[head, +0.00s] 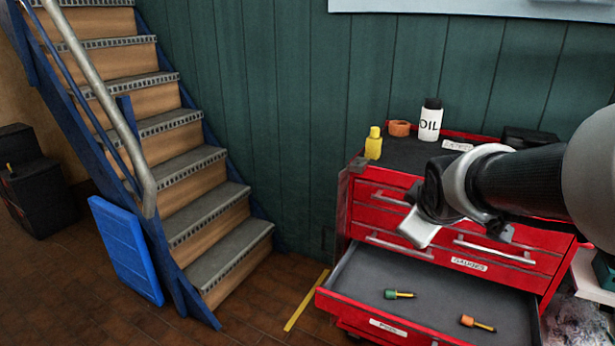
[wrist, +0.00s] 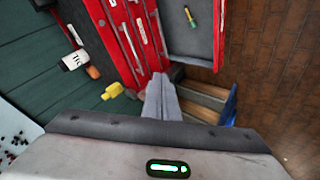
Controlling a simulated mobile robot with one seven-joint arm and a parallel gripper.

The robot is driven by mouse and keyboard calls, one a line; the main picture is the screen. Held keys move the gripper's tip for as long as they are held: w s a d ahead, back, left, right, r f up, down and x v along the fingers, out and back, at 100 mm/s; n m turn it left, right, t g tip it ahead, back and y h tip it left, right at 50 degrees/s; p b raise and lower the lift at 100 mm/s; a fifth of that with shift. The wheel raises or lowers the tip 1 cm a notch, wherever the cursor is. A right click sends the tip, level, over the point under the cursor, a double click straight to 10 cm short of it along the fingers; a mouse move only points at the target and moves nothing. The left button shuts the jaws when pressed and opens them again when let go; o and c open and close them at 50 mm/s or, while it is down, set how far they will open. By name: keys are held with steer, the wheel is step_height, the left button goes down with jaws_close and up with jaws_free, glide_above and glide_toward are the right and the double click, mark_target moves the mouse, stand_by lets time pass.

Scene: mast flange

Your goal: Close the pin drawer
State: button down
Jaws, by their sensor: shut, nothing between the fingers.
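The pin drawer (head: 420,313) is the low drawer of a red tool cabinet (head: 362,215) and stands pulled far out, its grey floor bare but for a green-handled pin (head: 398,294) and an orange-handled pin (head: 477,323). In the wrist view the open drawer (wrist: 190,45) shows at the top, with the green-handled pin (wrist: 189,16) in it. My gripper (head: 418,236) is shut and empty, above the back part of the drawer and in front of the upper drawer fronts. Its closed fingers (wrist: 162,88) show in the wrist view. The drawer's right end is partly cut off.
On the cabinet top stand a yellow bottle (head: 373,144), an orange tape roll (head: 400,128) and a white oil bottle (head: 430,121). Stairs (head: 200,190) and a blue panel (head: 126,250) are at the left.

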steer(key=d+f+n+g+p, duration=0.1)
steer(key=d+f, duration=0.2)
steer(key=f, duration=0.5)
steer(key=d+f+n+g, duration=0.1)
steer(key=d+f, duration=0.1)
steer(key=f, duration=0.6)
step_height(320, 180, down, 8)
steer(key=s+y+p, duration=0.1)
steer(key=s+y, duration=0.1)
steer(key=y+b, duration=0.1)
steer(key=b, duration=0.1)
glide_toward(391, 324)
step_height(391, 324, down, 4)
steer(key=w+a, duration=0.1)
steer(key=shift+w+d, duration=0.35)
steer(key=shift+w, duration=0.35)
steer(key=shift+w+d, duration=0.1)
